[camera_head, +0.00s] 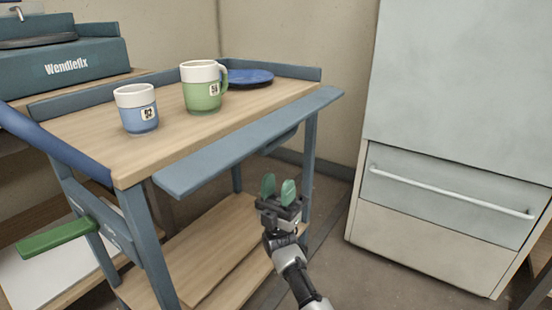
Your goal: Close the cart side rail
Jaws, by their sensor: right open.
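The cart (146,166) has a wooden top and blue-grey frame. Its side rail (250,142), a long blue-grey board, lies folded outward along the right long edge, roughly level with the top rather than upright. My right gripper (278,188), with green fingertips, is open and empty. It shows below the rail in the picture, with floor and the lower shelf behind it; I see no contact with the rail. My left gripper is out of view.
A blue-and-white mug (141,116), a green-and-white mug (201,94) and a dark blue plate (250,77) stand on the cart top. A pale cabinet (455,85) stands right, with floor between.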

